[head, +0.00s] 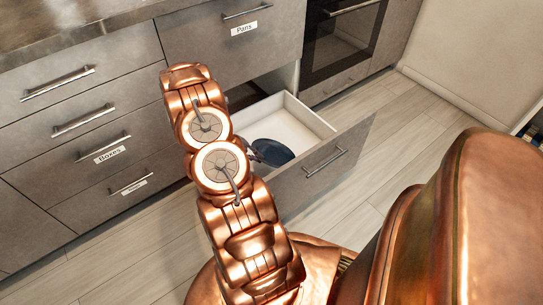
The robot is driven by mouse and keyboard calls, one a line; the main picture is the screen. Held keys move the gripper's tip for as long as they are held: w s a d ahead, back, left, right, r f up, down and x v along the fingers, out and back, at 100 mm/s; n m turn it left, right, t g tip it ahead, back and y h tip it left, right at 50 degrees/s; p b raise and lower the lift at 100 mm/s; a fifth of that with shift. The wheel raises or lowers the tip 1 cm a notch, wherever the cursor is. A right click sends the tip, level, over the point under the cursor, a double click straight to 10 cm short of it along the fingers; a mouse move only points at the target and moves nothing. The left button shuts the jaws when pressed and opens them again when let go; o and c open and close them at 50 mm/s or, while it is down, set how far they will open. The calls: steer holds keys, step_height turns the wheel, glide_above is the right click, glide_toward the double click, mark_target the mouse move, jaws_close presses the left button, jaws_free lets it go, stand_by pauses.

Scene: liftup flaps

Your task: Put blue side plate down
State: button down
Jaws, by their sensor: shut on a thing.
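The blue side plate (274,152) is a dark blue disc at the open drawer (326,128), within the outline of its white interior. I cannot tell whether it touches the drawer floor or hangs just above it. My gripper (256,152) shows only as a small dark part at the plate's left edge, shut on the plate. My copper arm hides the rest of the gripper and the plate's left side.
The open drawer's grey front with a bar handle (325,163) juts out over the wood floor (350,215). A drawer labelled Pans (215,40) is shut above it. Shut drawers (80,120) line the left. A dark oven (340,40) stands behind right.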

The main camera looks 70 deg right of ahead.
steer(key=shift+s+f, duration=0.2)
steer(key=shift+f, duration=0.1)
step_height(320, 180, down, 10)
steer(key=b, duration=0.2)
steer(key=shift+r+b, duration=0.15)
steer(key=shift+b, duration=0.15)
steer(key=c, duration=1.3)
jaws_free()
